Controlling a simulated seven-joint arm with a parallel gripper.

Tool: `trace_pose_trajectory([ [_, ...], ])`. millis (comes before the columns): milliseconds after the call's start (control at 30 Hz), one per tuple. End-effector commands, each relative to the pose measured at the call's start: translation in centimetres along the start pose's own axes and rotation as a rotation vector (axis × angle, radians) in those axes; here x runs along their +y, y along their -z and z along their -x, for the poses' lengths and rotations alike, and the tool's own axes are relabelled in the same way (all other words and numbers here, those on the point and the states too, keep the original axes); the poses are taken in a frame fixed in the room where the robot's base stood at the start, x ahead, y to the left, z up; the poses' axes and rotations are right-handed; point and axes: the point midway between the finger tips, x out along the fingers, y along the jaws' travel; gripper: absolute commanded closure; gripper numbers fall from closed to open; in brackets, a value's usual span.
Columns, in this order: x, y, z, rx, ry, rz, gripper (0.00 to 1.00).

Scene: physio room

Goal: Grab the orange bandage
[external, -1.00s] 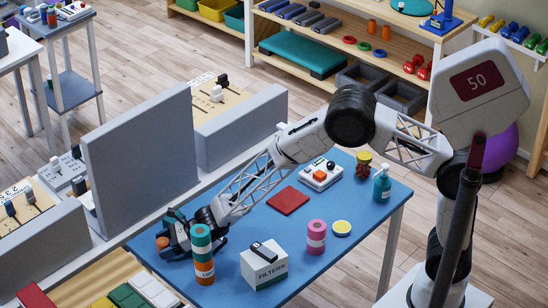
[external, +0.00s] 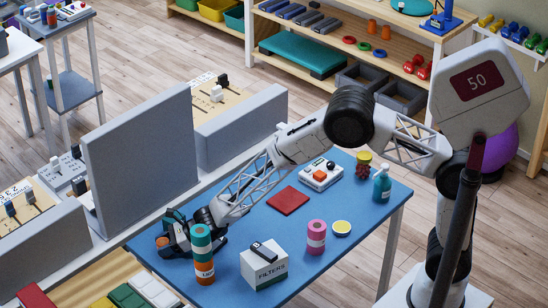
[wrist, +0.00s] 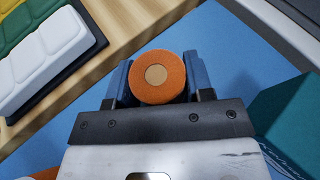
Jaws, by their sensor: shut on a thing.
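The orange bandage (wrist: 157,77) is a round roll with a tan core, seen end-on in the wrist view. My gripper (wrist: 158,80) has its two blue fingers pressed against either side of it. In the external view a small part of the orange bandage (external: 162,242) shows at my gripper (external: 168,238), low at the left end of the blue table. The dark fingers hide most of it there. I cannot tell whether the roll touches the table.
A teal-and-orange stack (external: 203,262) stands just in front of my gripper. A white FILTERS box (external: 265,270), a pink roll (external: 316,238) and a red pad (external: 288,201) are on the blue table (external: 240,228). A grey panel (external: 140,160) rises behind the gripper.

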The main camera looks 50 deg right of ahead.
Motion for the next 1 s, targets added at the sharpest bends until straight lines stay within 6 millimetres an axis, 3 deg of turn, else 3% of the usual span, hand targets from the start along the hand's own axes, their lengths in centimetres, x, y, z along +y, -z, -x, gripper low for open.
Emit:
trace_pose_trajectory([
  [467, 0.0, -1.0, 0.3, -0.001, 0.0, 0.0, 0.76],
  [1000, 0.0, -7.7, 3.2, -0.002, 0.0, 0.001, 0.76],
])
